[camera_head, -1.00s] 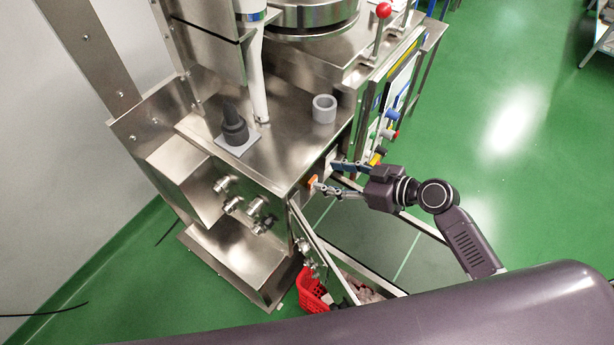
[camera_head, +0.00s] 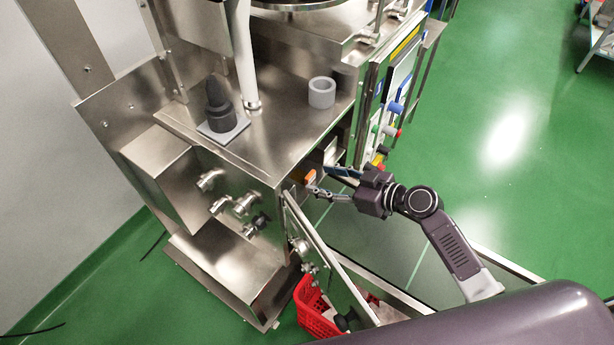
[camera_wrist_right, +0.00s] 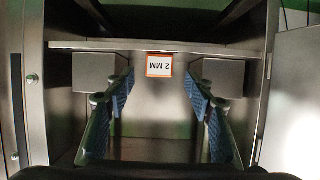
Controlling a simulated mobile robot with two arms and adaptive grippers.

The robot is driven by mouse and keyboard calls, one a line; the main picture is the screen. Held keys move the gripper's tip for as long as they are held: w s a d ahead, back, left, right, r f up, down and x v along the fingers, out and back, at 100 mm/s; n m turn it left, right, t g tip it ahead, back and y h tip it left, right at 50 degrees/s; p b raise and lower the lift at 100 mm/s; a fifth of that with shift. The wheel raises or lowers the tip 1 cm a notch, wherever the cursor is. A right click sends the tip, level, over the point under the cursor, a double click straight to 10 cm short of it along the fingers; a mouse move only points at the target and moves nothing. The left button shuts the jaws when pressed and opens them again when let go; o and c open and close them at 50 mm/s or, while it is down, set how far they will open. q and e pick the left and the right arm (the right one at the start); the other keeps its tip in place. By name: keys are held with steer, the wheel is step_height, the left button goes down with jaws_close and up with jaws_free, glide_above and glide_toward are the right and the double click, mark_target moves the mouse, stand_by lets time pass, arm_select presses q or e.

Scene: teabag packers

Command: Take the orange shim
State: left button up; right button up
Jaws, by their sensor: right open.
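The orange shim (camera_head: 310,177) is a small orange piece at the opening in the machine's side in the head view. In the right wrist view an orange-framed label reading "2 MM" (camera_wrist_right: 159,66) shows upside down under a metal ledge, between two grey blocks. My right gripper (camera_head: 319,179) is at this opening, with its fingers apart. In the wrist view its two blue-padded fingers (camera_wrist_right: 160,88) point forward on either side of the label, with empty space between them. Whether the fingertips reach the shim's depth I cannot tell. My left gripper is not in view.
The compartment's metal walls (camera_wrist_right: 37,100) stand close on both sides. An open door panel (camera_head: 318,250) hangs below my right gripper, above a red basket (camera_head: 314,312). A grey ring (camera_head: 321,92) and a dark cone-shaped part (camera_head: 221,105) stand on the machine top. Green floor is free at right.

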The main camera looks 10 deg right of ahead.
mark_target(311, 175)
steer(key=x, duration=0.2)
steer(key=p+x, duration=0.1)
steer(key=x, duration=0.1)
steer(key=shift+w+a+r, duration=0.1)
steer(key=shift+w+r, duration=0.1)
steer(key=shift+r, duration=0.15)
steer(key=shift+w+a+f, duration=0.25)
steer(key=shift+w, duration=0.05)
steer(key=shift+c, duration=0.7)
steer(key=c, duration=1.1)
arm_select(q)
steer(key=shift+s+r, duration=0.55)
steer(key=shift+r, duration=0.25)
arm_select(e)
steer(key=shift+o, duration=0.2)
steer(key=shift+s+r, duration=0.1)
steer(key=shift+r, duration=0.05)
